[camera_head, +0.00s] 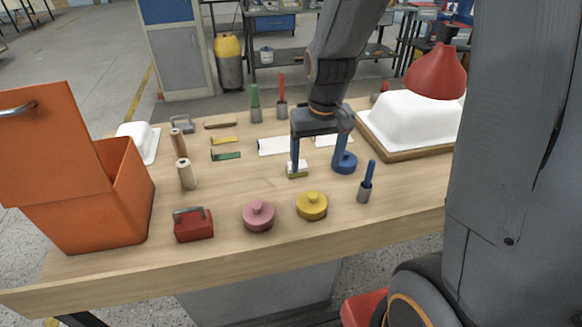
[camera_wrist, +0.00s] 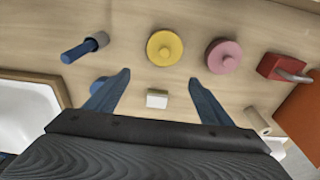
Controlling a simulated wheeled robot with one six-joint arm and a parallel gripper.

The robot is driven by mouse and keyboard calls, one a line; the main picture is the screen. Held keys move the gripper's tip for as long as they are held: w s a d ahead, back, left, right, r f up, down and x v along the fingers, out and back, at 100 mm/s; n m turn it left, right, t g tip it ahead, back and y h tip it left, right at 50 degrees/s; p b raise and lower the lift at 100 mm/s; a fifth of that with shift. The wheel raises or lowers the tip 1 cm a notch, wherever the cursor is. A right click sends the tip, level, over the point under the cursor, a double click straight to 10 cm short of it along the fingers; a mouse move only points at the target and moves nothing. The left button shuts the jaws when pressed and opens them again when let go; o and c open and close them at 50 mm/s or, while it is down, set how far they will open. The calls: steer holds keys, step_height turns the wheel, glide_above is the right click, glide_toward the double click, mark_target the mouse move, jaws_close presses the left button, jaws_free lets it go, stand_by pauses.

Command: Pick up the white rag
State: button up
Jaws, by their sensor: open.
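Flat white cloth, which looks like the white rag (camera_head: 273,146), lies on the table behind my gripper in the head view. A white patch also shows to the right, behind my fingers; I cannot tell whether it is the same piece. My gripper (camera_head: 318,167) points down over the table with its fingers wide apart and nothing held. In the wrist view my gripper (camera_wrist: 159,76) has a small white-topped block (camera_wrist: 157,98) in the gap between its fingers. That block (camera_head: 297,170) stands by the left fingertip in the head view. I cannot make out the rag in the wrist view.
A blue round lidded piece (camera_head: 345,162) is by my right finger. Yellow (camera_head: 312,206) and pink (camera_head: 258,216) ones, a blue-handled tool (camera_head: 367,184) and a red block (camera_head: 193,225) are in front. An orange box (camera_head: 125,200) is left; a white tub shell (camera_head: 412,118) is right.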

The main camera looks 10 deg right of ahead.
steer(key=w+f, duration=0.2)
steer(key=w, duration=0.2)
steer(key=w+f, duration=0.1)
steer(key=w, duration=0.3)
steer(key=w+f, duration=0.2)
steer(key=w, duration=0.3)
steer(key=shift+a+f, duration=0.35)
steer(key=shift+a, duration=0.05)
steer(key=shift+w+f, duration=0.3)
steer(key=shift+w+f+p, duration=0.2)
steer(key=shift+f+p, duration=0.25)
steer(key=shift+f, duration=0.8)
steer(key=shift+w+f+p, duration=0.15)
steer(key=shift+f+p, duration=0.3)
steer(key=shift+f, duration=0.8)
steer(key=shift+w+f+p, duration=0.2)
steer(key=shift+f+p, duration=0.25)
steer(key=shift+f, duration=0.8)
steer(key=c, duration=1.1)
steer(key=shift+r, duration=0.1)
